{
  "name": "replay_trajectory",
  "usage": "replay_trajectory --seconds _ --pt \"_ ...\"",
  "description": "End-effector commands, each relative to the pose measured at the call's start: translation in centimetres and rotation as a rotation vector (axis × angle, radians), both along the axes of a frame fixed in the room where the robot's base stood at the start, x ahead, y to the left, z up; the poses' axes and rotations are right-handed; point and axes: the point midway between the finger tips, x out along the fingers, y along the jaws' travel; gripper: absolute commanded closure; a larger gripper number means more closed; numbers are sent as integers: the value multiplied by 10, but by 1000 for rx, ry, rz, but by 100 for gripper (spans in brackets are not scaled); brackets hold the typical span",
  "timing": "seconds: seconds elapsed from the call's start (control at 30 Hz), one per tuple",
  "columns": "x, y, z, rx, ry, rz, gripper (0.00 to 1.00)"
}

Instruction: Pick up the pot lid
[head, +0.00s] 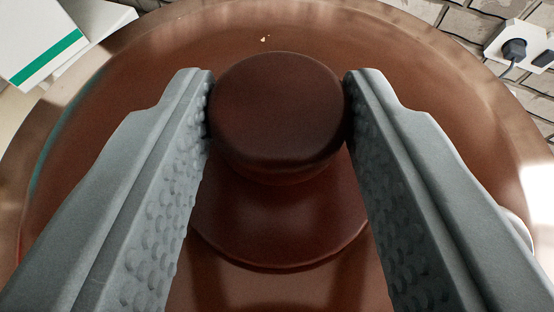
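The pot lid (95,170) is a large round reddish-brown, copper-like disc that fills most of the head view. Its dark brown round knob (277,108) stands up from the middle on a wider round base. My gripper (278,112) reaches over the lid from the near side. Its two grey, dimpled fingers stand on either side of the knob, and their tips appear to touch its left and right sides. The lid's near edge is out of view.
A white box with a green stripe (45,58) is at the upper left, close to the lid's rim. A wall socket with a black plug (514,50) is on the tiled wall (470,22) at the upper right. The wall runs close behind the lid.

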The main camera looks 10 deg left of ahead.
Motion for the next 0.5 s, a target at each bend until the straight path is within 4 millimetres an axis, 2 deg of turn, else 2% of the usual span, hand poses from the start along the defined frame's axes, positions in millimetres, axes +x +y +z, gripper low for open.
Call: replay_trajectory --seconds 0.03,0.17,0.5 --pt "0 0 0 0 0 0 76" --pt "0 0 0 0 0 0 100" --pt "-1 0 1 0 -2 0 100"
